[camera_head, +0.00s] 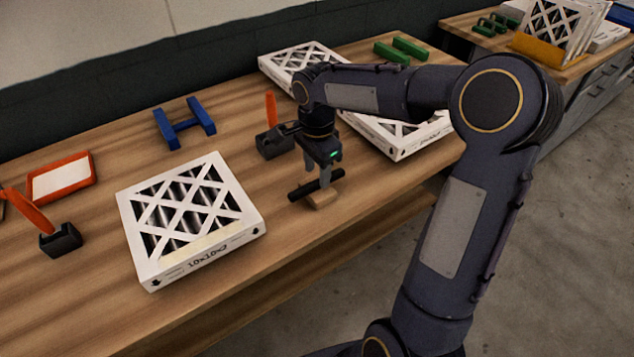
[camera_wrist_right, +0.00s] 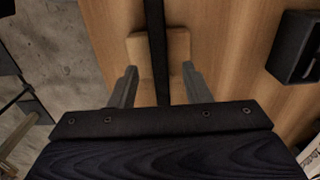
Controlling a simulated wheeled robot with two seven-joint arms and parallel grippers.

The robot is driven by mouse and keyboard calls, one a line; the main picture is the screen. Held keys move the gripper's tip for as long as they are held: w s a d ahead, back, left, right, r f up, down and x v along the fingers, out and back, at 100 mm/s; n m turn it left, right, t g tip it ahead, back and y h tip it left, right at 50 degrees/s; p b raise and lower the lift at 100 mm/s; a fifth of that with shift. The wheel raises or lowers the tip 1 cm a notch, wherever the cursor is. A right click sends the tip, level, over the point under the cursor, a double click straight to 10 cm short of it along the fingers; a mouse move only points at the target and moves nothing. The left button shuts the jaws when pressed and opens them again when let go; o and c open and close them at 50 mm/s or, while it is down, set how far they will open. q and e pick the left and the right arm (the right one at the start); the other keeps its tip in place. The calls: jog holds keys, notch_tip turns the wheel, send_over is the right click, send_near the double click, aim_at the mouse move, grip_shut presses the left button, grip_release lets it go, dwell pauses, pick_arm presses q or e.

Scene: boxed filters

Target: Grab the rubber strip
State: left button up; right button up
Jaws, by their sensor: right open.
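The rubber strip (camera_head: 302,190) is a thin black bar lying across a small wooden block (camera_head: 322,199) near the table's front edge. In the right wrist view the strip (camera_wrist_right: 158,50) runs lengthwise up the picture, over the block (camera_wrist_right: 176,48). My right gripper (camera_head: 326,186) is directly above the block, pointing down. It is open, and in the wrist view its fingers (camera_wrist_right: 158,82) stand on either side of the strip, with a gap on each side. The strip's near end is hidden behind the gripper body in the wrist view. My left gripper is not in view.
A boxed filter (camera_head: 253,221) lies left of the strip. A black holder (camera_head: 270,143) with an orange piece stands behind it. More filters (camera_head: 403,146) lie at the right. A blue stand (camera_head: 185,124) and an orange-framed tray (camera_head: 62,178) are farther left. Bare wood surrounds the block.

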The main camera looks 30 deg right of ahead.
aim_at(317, 184)
jog(key=shift+f, duration=1.3)
grip_shut()
jog(key=shift+r, duration=0.1)
